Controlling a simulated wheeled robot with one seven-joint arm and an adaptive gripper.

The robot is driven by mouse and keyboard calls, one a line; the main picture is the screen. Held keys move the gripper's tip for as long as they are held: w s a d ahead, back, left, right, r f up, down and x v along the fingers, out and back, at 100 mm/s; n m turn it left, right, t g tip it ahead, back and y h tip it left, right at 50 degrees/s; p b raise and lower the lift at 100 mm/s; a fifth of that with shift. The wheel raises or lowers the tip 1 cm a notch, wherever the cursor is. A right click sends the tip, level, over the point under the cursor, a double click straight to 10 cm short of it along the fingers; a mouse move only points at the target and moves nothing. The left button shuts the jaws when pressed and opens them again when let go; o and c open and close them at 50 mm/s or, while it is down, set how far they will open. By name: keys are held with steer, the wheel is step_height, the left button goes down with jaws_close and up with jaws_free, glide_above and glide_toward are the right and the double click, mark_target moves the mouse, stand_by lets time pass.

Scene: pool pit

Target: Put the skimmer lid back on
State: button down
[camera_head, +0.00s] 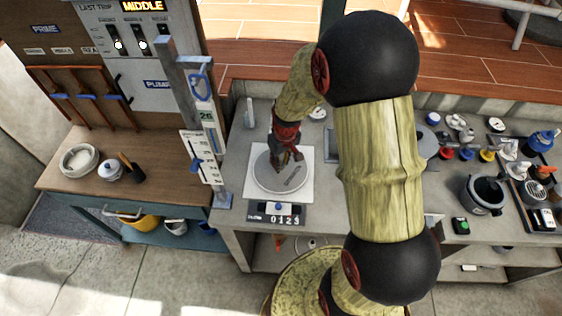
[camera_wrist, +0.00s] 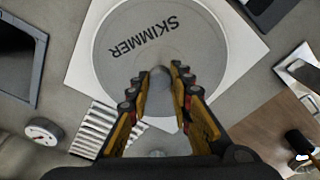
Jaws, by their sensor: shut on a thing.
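The skimmer lid (camera_head: 266,178) is a round grey disc on the grey counter, over a white square plate (camera_head: 304,153). In the wrist view the lid (camera_wrist: 122,62) carries the word SKIMMER, and the white plate's corners (camera_wrist: 84,72) show around it. My gripper (camera_head: 287,160) is above the lid. In the wrist view my gripper (camera_wrist: 160,84) has its fingers closed on both sides of a grey knob on the lid, near its middle. The fingers partly hide the knob and the lid's near edge. I cannot tell whether the lid is seated or slightly raised.
A gauge post (camera_head: 207,130) stands to the left. A dark pot (camera_head: 484,194) and several coloured knobs and bottles crowd the right counter. A wooden bench (camera_head: 75,185) is at far left.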

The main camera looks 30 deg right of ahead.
steer(key=shift+f, duration=0.25)
stand_by(0.5)
steer(key=c, duration=1.5)
jaws_free()
steer(key=shift+c, duration=0.2)
steer(key=shift+o, duration=1)
steer(key=shift+r+p, duration=1.55)
steer(key=shift+r, duration=0.95)
steer(key=shift+r, duration=0.15)
steer(key=shift+r+p, duration=1.4)
steer(key=shift+r, duration=0.5)
